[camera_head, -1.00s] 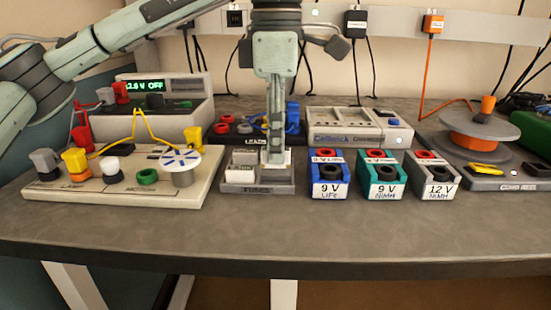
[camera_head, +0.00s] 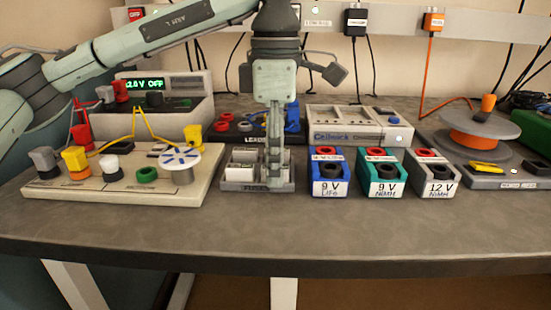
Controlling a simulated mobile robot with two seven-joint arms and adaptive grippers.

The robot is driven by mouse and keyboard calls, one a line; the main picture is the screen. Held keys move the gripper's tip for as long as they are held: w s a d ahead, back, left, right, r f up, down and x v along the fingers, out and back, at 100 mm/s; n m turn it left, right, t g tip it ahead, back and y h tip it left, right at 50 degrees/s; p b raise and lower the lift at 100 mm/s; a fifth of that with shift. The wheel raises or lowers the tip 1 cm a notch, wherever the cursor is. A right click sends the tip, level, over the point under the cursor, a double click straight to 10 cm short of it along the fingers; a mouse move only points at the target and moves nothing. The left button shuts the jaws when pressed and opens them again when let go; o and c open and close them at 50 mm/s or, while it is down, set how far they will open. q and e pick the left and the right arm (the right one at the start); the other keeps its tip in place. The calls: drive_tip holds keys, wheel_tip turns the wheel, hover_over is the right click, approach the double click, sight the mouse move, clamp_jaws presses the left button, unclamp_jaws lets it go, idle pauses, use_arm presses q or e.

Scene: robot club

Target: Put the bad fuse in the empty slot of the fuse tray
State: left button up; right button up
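The grey fuse tray (camera_head: 232,186) stands mid-table, its front labelled FUSES. White fuses (camera_head: 244,172) show in its left part. My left gripper (camera_head: 276,183) points straight down at the right part of the tray, its fingers seen edge-on in front of it. The fingers hide much of that part, so I cannot tell whether a fuse is between them or whether a slot there is empty. I cannot tell which fuse is the bad one. My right gripper is not in view.
A cream test board (camera_head: 110,190) with coloured terminals stands left of the tray. Blue, teal and grey battery blocks (camera_head: 330,187) stand close on its right. A leads holder (camera_head: 228,128) and a Cellcheck device (camera_head: 355,128) stand behind. The front table strip is clear.

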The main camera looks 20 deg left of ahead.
use_arm(q)
drive_tip(key=shift+r, duration=0.2)
wheel_tip(320, 180, up, 2)
drive_tip(key=shift+w+r, duration=0.1)
drive_tip(key=shift+r, duration=0.05)
wheel_tip(320, 180, up, 6)
drive_tip(key=shift+f+p, duration=0.1)
drive_tip(key=shift+p, duration=0.3)
drive_tip(key=shift+r+p, duration=0.35)
drive_tip(key=shift+r, duration=1.6)
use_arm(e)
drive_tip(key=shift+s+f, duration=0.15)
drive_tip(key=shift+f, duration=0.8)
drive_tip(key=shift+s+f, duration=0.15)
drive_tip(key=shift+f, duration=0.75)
